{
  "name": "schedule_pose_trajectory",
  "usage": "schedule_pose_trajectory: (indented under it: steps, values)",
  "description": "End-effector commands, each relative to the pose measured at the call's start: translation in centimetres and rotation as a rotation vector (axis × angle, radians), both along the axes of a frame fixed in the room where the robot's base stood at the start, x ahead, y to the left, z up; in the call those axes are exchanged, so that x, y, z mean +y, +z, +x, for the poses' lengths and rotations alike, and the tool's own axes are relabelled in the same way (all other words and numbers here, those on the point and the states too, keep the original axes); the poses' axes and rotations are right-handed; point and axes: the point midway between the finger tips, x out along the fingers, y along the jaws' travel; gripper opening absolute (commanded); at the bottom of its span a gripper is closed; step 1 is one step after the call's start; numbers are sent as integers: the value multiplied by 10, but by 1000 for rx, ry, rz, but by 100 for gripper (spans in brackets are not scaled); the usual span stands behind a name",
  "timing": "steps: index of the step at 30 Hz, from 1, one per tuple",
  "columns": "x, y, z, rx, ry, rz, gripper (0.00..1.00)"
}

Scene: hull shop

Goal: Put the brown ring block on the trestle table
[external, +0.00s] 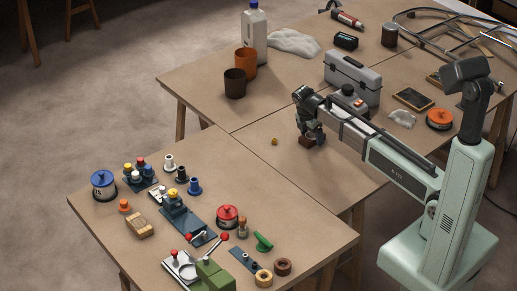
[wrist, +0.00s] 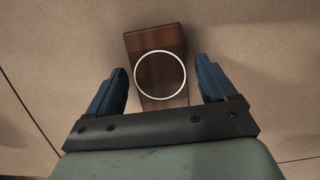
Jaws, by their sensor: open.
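The brown ring block (wrist: 157,70), dark wood with a thin white ring on its top face, lies on a tan table top (wrist: 60,50). In the external view the block (external: 307,141) shows partly under my gripper (external: 311,134). In the wrist view my gripper (wrist: 160,88) is open, with one blue finger on each side of the block's near part and a gap on both sides. The fingers do not visibly touch it. Tan tables with wooden legs, the near-left one (external: 110,195) and the one under the block (external: 345,175), stand close together; which is the trestle table is unclear.
A small orange-brown piece (external: 274,142) lies left of my gripper. A grey toolbox (external: 352,80) stands behind it, with dark and orange cups (external: 235,84) farther left. The near-left table holds many small parts, including a red-lidded tin (external: 228,216); its right corner is fairly clear.

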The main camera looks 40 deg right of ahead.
Motion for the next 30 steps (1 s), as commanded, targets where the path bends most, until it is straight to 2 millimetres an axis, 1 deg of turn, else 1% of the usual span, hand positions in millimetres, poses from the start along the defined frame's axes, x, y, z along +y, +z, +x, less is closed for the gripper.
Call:
schedule_pose_trajectory:
  steps: [6,11,24,30]
  values:
    - [0,2,0,-1,0,0,85]
    - [3,16,1,-2,1,0,85]
    - [23,86,1,-2,1,0,85]
    - [29,108,1,-1,0,0,85]
